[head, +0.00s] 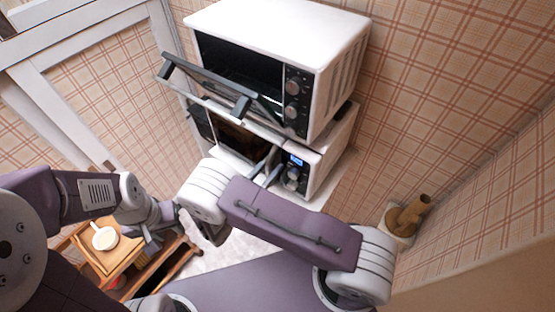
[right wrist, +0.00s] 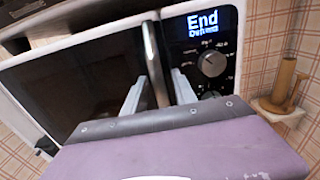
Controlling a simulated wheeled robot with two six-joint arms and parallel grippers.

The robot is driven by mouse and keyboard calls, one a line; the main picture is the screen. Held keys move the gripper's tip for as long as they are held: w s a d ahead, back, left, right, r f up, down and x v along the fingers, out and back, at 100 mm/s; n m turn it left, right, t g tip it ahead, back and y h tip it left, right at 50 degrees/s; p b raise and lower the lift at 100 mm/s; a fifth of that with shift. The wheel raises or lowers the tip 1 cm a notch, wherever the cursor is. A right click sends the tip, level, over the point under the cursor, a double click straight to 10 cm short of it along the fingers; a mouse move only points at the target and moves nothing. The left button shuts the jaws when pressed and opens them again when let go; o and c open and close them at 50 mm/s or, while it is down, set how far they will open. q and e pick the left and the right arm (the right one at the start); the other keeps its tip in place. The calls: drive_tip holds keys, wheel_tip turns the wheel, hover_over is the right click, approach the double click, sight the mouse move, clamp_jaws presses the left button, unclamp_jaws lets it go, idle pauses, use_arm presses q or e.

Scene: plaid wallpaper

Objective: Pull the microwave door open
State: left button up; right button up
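The white microwave (head: 316,172) stands below a white oven. Its dark-windowed door (head: 235,140) looks shut or nearly so; I cannot tell exactly. In the right wrist view, the upright metal door handle (right wrist: 153,55) stands between the two pale fingers of my right gripper (right wrist: 160,90). The fingers straddle it, with a narrow gap visible, so the gripper looks open around it. In the head view, my right gripper (head: 266,172) is at the door's right edge, partly hidden by my arm. My left gripper (head: 158,238) is low at the left, over a wooden cart; its fingers are unclear.
The white oven (head: 345,50) above has its dark door (head: 210,82) tilted partly open, jutting out over the microwave. The wooden cart (head: 90,258) carries a pale cup (head: 104,238). A brown wooden object (head: 410,213) stands on a small ledge at the right.

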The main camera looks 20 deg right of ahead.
drive_tip(key=shift+s+r, duration=0.15)
drive_tip(key=shift+s, duration=0.15)
drive_tip(key=shift+s+a+r, duration=0.15)
drive_tip(key=shift+s+a, duration=0.1)
drive_tip(key=shift+a, duration=0.15)
drive_tip(key=shift+c, duration=0.9)
drive_tip(key=shift+s+a, duration=0.1)
drive_tip(key=shift+a, duration=0.15)
drive_tip(key=c, duration=0.6)
clamp_jaws()
use_arm(q)
drive_tip(key=shift+s+a, duration=0.65)
drive_tip(key=shift+a, duration=0.05)
use_arm(e)
drive_tip(key=shift+d, duration=0.1)
